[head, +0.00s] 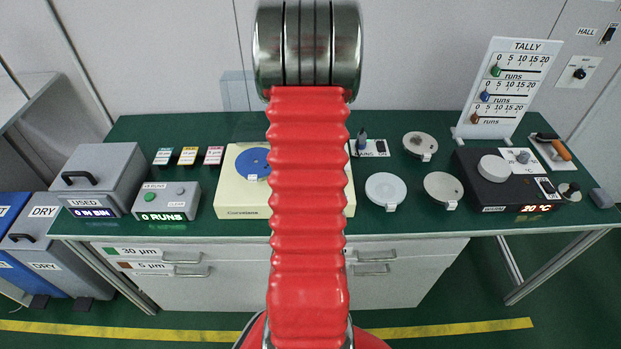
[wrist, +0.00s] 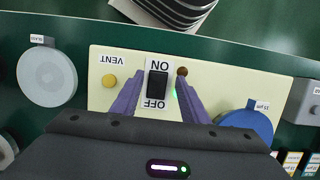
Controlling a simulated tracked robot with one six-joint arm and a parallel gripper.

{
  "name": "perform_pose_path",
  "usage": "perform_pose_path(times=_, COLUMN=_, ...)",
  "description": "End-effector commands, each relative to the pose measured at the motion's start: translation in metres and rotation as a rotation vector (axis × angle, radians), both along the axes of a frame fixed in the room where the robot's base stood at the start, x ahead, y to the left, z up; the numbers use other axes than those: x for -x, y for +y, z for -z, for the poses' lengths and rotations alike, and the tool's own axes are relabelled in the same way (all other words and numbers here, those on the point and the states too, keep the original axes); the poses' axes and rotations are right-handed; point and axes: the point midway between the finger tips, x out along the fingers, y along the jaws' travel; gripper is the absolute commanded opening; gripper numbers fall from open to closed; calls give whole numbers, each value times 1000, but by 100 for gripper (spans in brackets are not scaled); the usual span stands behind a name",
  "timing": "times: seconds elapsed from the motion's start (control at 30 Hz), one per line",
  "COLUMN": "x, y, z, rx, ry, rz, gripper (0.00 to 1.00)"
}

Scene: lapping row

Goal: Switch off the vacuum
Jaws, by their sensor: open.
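The cream vacuum unit (head: 236,199) stands mid-table in the head view, mostly hidden behind my red arm. In the wrist view its cream panel (wrist: 105,92) appears upside down. It carries a black rocker switch (wrist: 157,84) between the words ON and OFF. Which end of the rocker is pressed I cannot tell. A yellow VENT button (wrist: 109,80) is left of it, and a small brown round part (wrist: 182,71) is on its right. My open gripper (wrist: 161,75) has purple fingers on either side of the switch, with nothing between them but the switch below; contact is unclear.
A blue disc (wrist: 247,128) lies right of the switch in the wrist view, and a pale round plate (wrist: 47,77) left. In the head view, a runs counter (head: 166,201) and used bin (head: 99,180) stand left; a warming plate (head: 507,190) and tally board (head: 505,88) stand right.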

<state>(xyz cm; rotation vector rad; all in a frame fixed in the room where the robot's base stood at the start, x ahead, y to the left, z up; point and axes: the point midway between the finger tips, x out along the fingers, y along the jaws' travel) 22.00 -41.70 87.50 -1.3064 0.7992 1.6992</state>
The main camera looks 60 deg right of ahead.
Motion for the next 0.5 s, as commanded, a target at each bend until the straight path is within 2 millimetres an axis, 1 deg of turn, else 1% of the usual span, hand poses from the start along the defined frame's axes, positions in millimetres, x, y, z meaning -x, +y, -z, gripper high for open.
perform_pose_path(times=0.17, x=-2, y=-5, z=-16, rx=4, ry=-2, rz=0, gripper=41)
perform_pose_path(times=0.27, x=-4, y=-8, z=-30, rx=4, ry=-2, rz=0, gripper=41)
perform_pose_path(times=0.5, x=-11, y=-18, z=-70, rx=4, ry=-2, rz=0, gripper=41)
